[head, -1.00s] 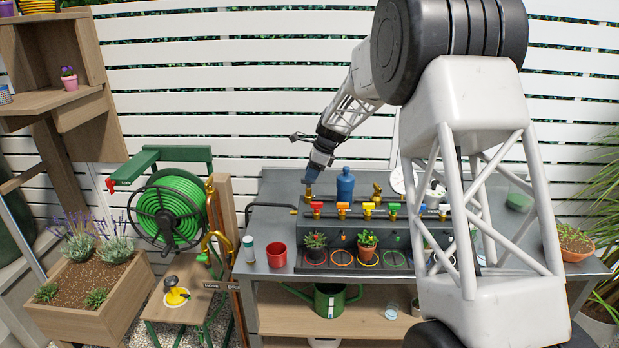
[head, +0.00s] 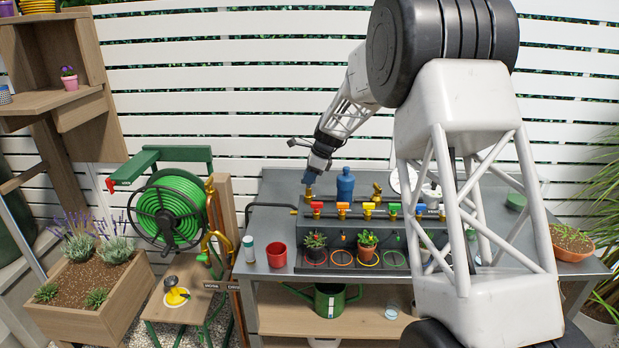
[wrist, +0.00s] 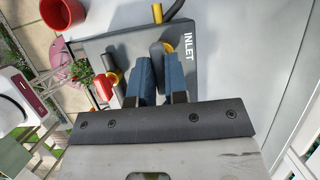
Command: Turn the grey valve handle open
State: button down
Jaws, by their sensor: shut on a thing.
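The grey valve handle (wrist: 156,50) shows in the wrist view between the two blue fingers of my gripper (wrist: 158,72). My gripper is shut on the handle. In the head view my gripper (head: 309,180) points down at the left end of the stepped grey bench unit (head: 290,236), over a brass fitting (head: 309,191). The handle is too small and covered to make out there, so its angle is unclear.
A blue bottle (head: 345,186) stands just right of my gripper. A row of coloured taps (head: 342,208) runs along the unit, with small potted plants in front. A red cup (head: 277,255) stands front left. A black pipe (head: 268,206) extends left from the unit.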

jog(key=shift+n, duration=0.4)
jog(key=n+g, duration=0.1)
jog(key=n, duration=0.2)
jog(key=shift+w+g, duration=0.1)
jog(key=shift+g, duration=0.2)
jog(key=n, duration=0.2)
jog(key=n+g+h, duration=0.1)
jog(key=n, duration=0.1)
jog(key=shift+n+g, duration=0.3)
jog(key=shift+n, duration=0.1)
jog(key=n, duration=0.2)
jog(key=n+h, duration=0.1)
jog(key=n, duration=0.1)
jog(key=shift+w+a+n+g+h, duration=0.1)
jog(key=shift+n+g+h, duration=0.2)
jog(key=shift+g, duration=0.1)
jog(key=n+h, duration=0.1)
jog(key=n, duration=0.3)
jog(key=shift+n+h, duration=0.4)
jog(key=c, duration=1.1)
grip_release()
jog(key=shift+c, duration=0.2)
jog(key=shift+r, duration=0.1)
